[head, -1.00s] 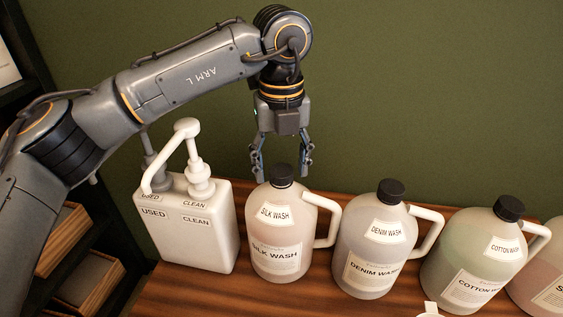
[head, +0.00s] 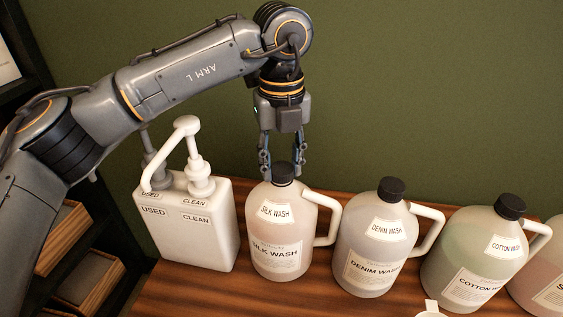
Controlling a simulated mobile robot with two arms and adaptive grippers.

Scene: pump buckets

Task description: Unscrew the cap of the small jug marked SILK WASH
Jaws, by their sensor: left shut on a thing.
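The small jug marked SILK WASH (head: 273,228) stands upright on the wooden table, with a pinkish liquid and a white handle on its right. Its black cap (head: 284,172) sits on its neck. My right gripper is not in view.
A white holder (head: 190,245) marked USED and CLEAN, with pumps, stands just left. Jugs marked DENIM WASH (head: 372,262) and COTTON WASH (head: 468,250) stand to the right. Another jug (head: 545,285) is cut off at the right edge. A green wall rises behind the table (head: 190,296).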

